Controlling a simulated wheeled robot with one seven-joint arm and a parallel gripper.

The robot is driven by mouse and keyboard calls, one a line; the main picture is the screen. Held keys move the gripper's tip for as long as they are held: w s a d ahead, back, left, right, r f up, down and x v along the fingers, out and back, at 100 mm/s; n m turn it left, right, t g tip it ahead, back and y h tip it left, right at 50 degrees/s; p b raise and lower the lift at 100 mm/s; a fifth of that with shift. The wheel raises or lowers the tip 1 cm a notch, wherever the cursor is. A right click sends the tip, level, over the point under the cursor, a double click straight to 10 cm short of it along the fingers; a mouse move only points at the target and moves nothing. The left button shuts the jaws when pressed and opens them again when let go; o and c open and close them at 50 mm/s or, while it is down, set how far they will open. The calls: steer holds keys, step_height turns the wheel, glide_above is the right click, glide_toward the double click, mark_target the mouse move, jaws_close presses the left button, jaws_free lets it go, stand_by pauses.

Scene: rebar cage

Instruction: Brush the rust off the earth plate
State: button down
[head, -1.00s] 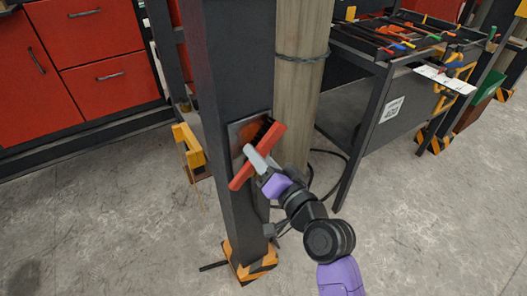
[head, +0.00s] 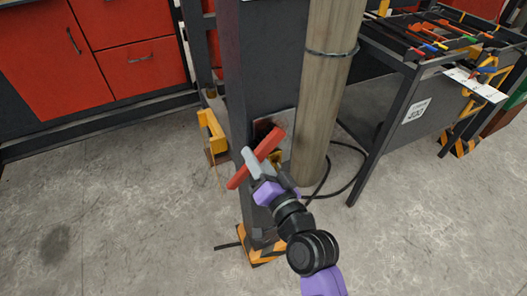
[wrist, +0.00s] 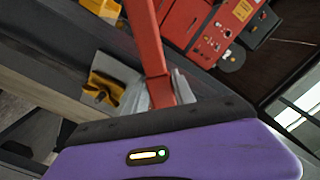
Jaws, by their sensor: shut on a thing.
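The earth plate (head: 287,121) is a small plate on the front face of the dark upright post. Its upper right is pale grey metal, and a dark brown patch (head: 263,127) shows at its upper left. A brush with a red handle (head: 268,143) lies slantwise in front of the plate and hides much of its lower part. My gripper (head: 258,163) is shut on the brush. In the wrist view the red handle (wrist: 150,45) runs up from between the grey fingers. The bristles are hidden, so I cannot tell whether they touch the plate.
A round wooden pole (head: 327,95) stands close right of the post. A yellow bracket (head: 211,130) is at the left. A tool bench (head: 415,85) is at the right, red cabinets (head: 50,60) behind. A black cable lies on the floor, which is open in front.

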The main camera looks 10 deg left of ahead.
mark_target(269, 153)
steer(key=shift+w+r+p, duration=0.1)
steer(key=shift+r+p, duration=0.55)
steer(key=shift+r, duration=0.2)
steer(key=shift+w+d+f+b, duration=0.15)
steer(key=shift+w+d+b, duration=0.15)
steer(key=shift+d+b, duration=0.25)
steer(key=shift+w+d+b, duration=0.55)
steer(key=shift+d+b, duration=0.2)
steer(key=shift+b, duration=0.2)
steer(key=shift+w+d+b, duration=0.7)
steer(key=shift+d+b, duration=0.15)
steer(key=shift+d, duration=0.2)
steer(key=shift+w+d+b, duration=0.7)
steer(key=shift+d+b, duration=0.1)
steer(key=shift+d, duration=0.2)
steer(key=shift+s+a+p, duration=0.4)
steer(key=shift+a+p, duration=0.1)
steer(key=shift+a, duration=0.2)
steer(key=shift+s+a+p, duration=0.45)
steer(key=shift+a+p, duration=0.05)
steer(key=shift+a, duration=0.2)
steer(key=shift+s+a+p, duration=0.4)
steer(key=shift+a+p, duration=0.1)
steer(key=shift+a, duration=0.2)
steer(key=shift+s+a+r+p, duration=0.2)
steer(key=shift+s+a+p, duration=0.6)
steer(key=shift+a+p, duration=0.3)
steer(key=shift+s+a+f, duration=0.15)
steer(key=shift+s+a, duration=0.05)
steer(key=shift+a, duration=0.05)
